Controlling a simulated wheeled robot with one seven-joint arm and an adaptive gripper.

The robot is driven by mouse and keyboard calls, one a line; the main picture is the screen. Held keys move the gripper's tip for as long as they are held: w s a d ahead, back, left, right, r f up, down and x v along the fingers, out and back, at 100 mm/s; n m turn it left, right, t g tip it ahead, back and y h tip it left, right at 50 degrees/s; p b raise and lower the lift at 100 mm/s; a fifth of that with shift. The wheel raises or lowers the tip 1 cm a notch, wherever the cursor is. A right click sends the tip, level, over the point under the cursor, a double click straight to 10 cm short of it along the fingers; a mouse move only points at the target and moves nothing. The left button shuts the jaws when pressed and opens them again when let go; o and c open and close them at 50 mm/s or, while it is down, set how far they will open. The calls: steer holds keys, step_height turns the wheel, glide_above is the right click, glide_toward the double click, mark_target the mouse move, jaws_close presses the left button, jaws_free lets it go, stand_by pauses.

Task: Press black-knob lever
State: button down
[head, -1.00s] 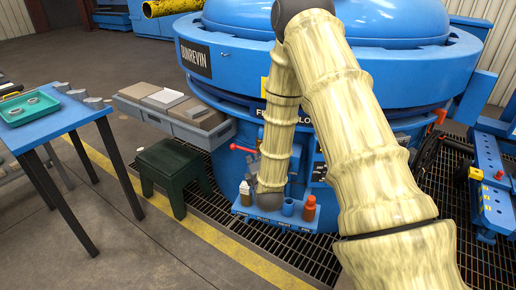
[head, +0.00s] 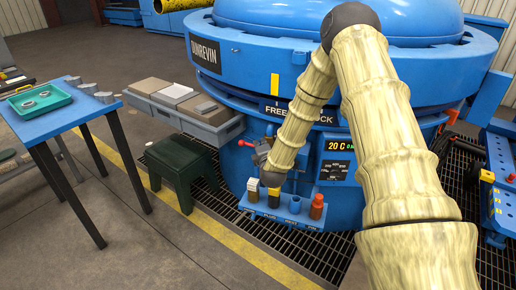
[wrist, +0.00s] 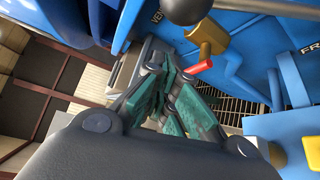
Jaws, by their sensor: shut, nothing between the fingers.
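In the wrist view, a dark round knob (wrist: 188,9) shows at the top edge, by a brass-coloured lever part (wrist: 208,38). A red handle (wrist: 199,67) is just below it. My gripper (wrist: 172,88) has teal fingers drawn together and empty, below and left of the knob. The fingers look close to the red handle; contact cannot be told. In the head view, the red handle (head: 245,143) sticks out left from the blue furnace front. My forearm hides most of the gripper there, and I cannot make out the black knob.
A small blue shelf (head: 262,211) with bottles, including an orange one (head: 317,206), sits below my wrist. A display panel (head: 337,158) is right of it. A green stool (head: 181,168), grey trays (head: 190,118) and a blue table (head: 62,119) stand left.

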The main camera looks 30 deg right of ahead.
steer(key=shift+s+d+r, duration=0.25)
steer(key=shift+s+d, duration=0.2)
steer(key=shift+d, duration=0.05)
steer(key=shift+s+d+r, duration=0.2)
steer(key=shift+s+d, duration=0.25)
steer(key=shift+d, duration=0.05)
